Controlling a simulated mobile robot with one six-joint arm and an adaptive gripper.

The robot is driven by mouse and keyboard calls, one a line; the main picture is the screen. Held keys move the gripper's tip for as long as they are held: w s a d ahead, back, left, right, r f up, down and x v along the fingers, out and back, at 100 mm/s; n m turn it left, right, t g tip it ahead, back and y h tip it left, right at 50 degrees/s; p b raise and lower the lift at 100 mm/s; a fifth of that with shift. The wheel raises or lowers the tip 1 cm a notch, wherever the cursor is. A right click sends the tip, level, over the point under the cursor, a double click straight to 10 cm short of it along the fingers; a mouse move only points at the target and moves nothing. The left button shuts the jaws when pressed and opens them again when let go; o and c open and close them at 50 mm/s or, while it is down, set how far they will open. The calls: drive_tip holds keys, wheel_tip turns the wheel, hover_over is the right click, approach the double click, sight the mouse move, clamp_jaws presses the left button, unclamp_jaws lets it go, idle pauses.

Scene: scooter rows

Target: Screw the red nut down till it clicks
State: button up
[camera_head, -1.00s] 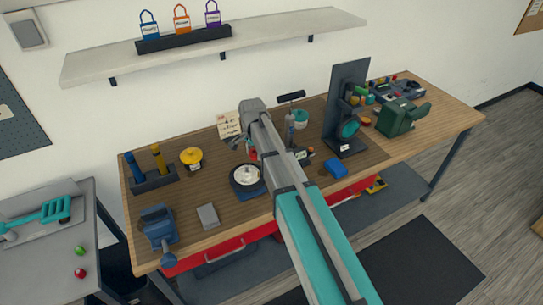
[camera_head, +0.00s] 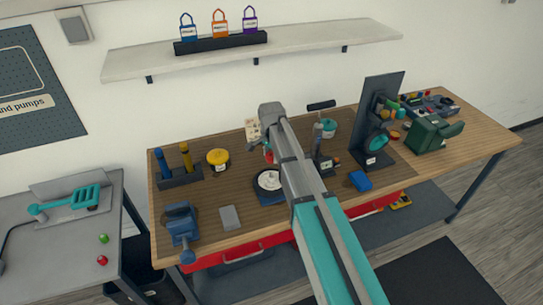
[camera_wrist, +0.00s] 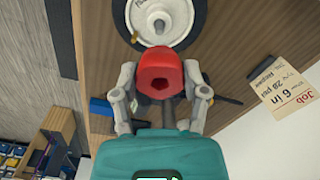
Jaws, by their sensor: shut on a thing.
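The red nut (camera_wrist: 160,70) is between the two grey fingers of my gripper (camera_wrist: 160,82) in the wrist view, and the gripper is shut on it. A dark opening shows in the nut's face. A white round piece with a dark rim (camera_wrist: 143,20) lies beyond the nut. In the head view this white disc (camera_head: 268,180) sits on a dark blue base on the bench, close to a small patch of the red nut (camera_head: 268,154). My arm hides most of the gripper there. I cannot tell whether the nut touches a thread.
A paper job card (camera_wrist: 288,92) stands near the gripper. On the wooden bench are a yellow-topped pot (camera_head: 218,158), a blue vise (camera_head: 182,222), a grey block (camera_head: 230,217), a blue block (camera_head: 360,181) and a dark upright stand (camera_head: 376,120).

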drive_tip(key=shift+f+b, duration=2.35)
drive_tip(key=shift+f, duration=0.15)
drive_tip(key=shift+f+b, duration=1.55)
drive_tip(key=o, duration=1.1)
drive_tip(key=shift+r, duration=0.15)
